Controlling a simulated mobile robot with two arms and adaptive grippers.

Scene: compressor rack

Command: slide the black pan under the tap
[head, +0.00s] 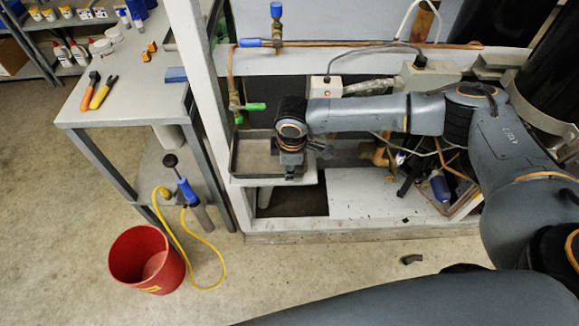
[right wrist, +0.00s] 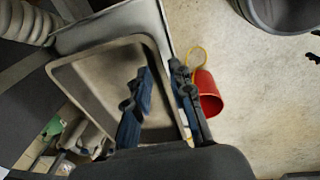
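The black pan (head: 252,158), a shallow rectangular tray with a dark rim and greyish inside, lies on a white ledge in the rack. The tap, a brass valve with green handles (head: 254,106), is on a copper pipe at the pan's back left. My right gripper (head: 291,169) points down at the pan's right end, partly hidden by its own wrist. In the right wrist view my right gripper (right wrist: 162,72) is open, one finger over the pan (right wrist: 95,85) and the other outside its rim. Contact with the rim cannot be told. My left gripper is not in view.
A white rack post (head: 205,90) stands left of the pan. A grey workbench (head: 130,100) holds pliers and small parts. Pipes and cables run behind my right arm.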

